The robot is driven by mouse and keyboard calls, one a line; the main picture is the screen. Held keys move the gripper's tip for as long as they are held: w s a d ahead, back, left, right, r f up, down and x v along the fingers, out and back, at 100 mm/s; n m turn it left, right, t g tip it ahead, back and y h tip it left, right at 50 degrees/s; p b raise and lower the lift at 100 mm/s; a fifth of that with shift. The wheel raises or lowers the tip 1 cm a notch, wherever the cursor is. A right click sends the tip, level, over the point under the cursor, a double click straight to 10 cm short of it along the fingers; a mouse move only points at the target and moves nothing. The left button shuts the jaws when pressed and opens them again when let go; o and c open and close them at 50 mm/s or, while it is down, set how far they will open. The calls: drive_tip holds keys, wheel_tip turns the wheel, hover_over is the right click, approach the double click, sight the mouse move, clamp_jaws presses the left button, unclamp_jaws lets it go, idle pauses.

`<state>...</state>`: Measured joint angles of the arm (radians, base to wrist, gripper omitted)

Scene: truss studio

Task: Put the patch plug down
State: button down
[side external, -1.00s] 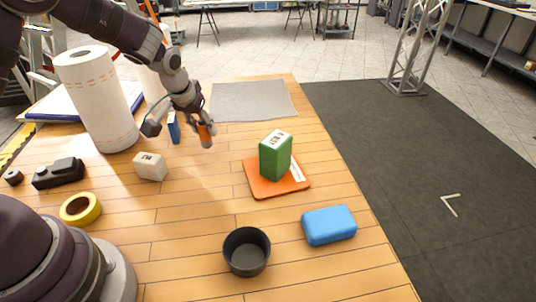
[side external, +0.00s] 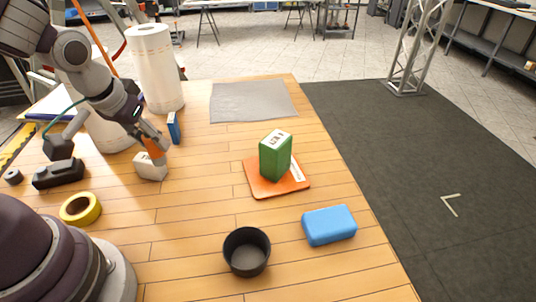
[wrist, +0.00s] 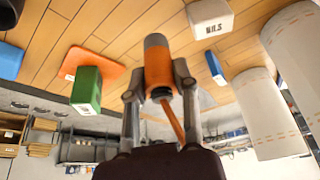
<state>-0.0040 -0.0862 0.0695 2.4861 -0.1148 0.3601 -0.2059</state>
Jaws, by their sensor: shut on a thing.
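The patch plug (wrist: 158,62) is an orange and grey cylinder with an orange cable at its rear. My gripper (wrist: 158,84) is shut on it, one finger on each side. In the side view, my gripper (side external: 155,150) holds the plug (side external: 158,158) at the left of the wooden table, overlapping the white block (side external: 150,172) in the picture. In the wrist view, the white block (wrist: 210,20) lies apart, to the right of the plug. I cannot tell whether the plug touches the table.
A green box (side external: 275,160) stands on an orange mat (side external: 262,188). A blue case (side external: 329,226), black cup (side external: 246,258), yellow tape roll (side external: 80,209) and black device (side external: 58,174) are around. White paper rolls (side external: 155,75) stand behind. The table's middle is clear.

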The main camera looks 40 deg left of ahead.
drive_tip(key=s+d+m+g+h, duration=0.1)
drive_tip(key=s+d+m+h, duration=0.25)
drive_tip(key=d+m, duration=0.6)
drive_tip(key=s+d+m+g+h, duration=0.15)
drive_tip(key=s+d+m, duration=0.4)
drive_tip(key=d, duration=0.75)
wheel_tip(320, 180, down, 4)
drive_tip(key=w+m, duration=0.1)
drive_tip(key=w, duration=0.1)
drive_tip(key=shift+t, duration=0.25)
drive_tip(key=w+d, duration=0.3)
drive_tip(key=d, duration=0.1)
drive_tip(key=w+d+f, duration=0.1)
drive_tip(key=w+d, duration=0.2)
drive_tip(key=d, duration=0.1)
drive_tip(key=w+d+f, duration=0.1)
drive_tip(key=w+d, duration=0.2)
drive_tip(key=d, duration=0.1)
drive_tip(key=shift+w, duration=0.35)
drive_tip(key=shift+w+d+f, duration=0.15)
drive_tip(key=shift+d+f, duration=0.05)
drive_tip(key=shift+f, duration=0.1)
drive_tip(key=shift+f+h, duration=0.3)
drive_tip(key=shift+f, duration=1.15)
drive_tip(key=shift+f, duration=0.1)
drive_tip(key=c, duration=0.9)
unclamp_jaws()
drive_tip(key=shift+o, duration=0.2)
